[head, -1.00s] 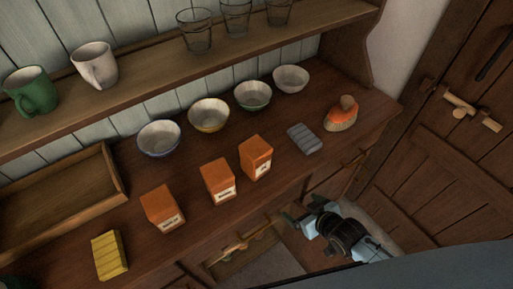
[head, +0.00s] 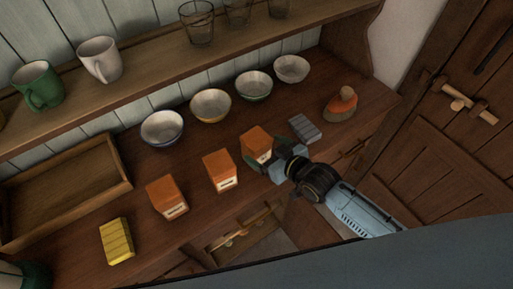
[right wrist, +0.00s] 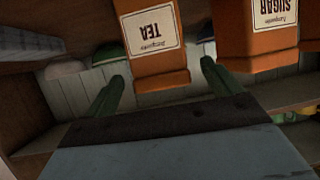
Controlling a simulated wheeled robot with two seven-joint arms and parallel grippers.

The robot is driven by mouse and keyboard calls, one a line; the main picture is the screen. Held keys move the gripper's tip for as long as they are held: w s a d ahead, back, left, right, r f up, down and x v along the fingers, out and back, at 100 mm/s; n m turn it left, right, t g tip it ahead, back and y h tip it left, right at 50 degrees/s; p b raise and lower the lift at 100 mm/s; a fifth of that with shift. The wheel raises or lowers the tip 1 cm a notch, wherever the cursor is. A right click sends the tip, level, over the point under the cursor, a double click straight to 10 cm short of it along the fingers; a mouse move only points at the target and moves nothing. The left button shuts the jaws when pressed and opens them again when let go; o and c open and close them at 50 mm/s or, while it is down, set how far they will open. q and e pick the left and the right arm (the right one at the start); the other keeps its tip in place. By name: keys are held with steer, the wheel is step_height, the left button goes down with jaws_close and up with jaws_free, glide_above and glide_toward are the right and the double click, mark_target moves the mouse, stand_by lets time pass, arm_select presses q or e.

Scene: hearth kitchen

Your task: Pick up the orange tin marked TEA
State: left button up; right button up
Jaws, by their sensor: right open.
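The orange tin marked TEA (head: 257,142) stands upright on the wooden counter, the rightmost of three orange tins in the head view. In the right wrist view the TEA tin (right wrist: 155,45) appears upside down, with its white label facing the camera. My right gripper (head: 273,148) is open at the tin's near side, with a finger towards each side of it. In the right wrist view the right gripper's fingertips (right wrist: 160,74) flank the tin, with a clear gap on the right; contact is not visible. My left gripper is not in view.
The SUGAR tin (head: 220,171) stands close left of the TEA tin, with another orange tin (head: 167,197) beyond. A grey ribbed block (head: 305,129) lies close on the right. Several bowls (head: 211,105) stand behind. A yellow block (head: 116,241) and wooden tray (head: 65,190) are left.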

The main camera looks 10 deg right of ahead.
mark_target(256, 143)
steer(key=x, duration=0.5)
steer(key=shift+r, duration=0.1)
steer(key=shift+r, duration=0.1)
steer(key=c, duration=1.3)
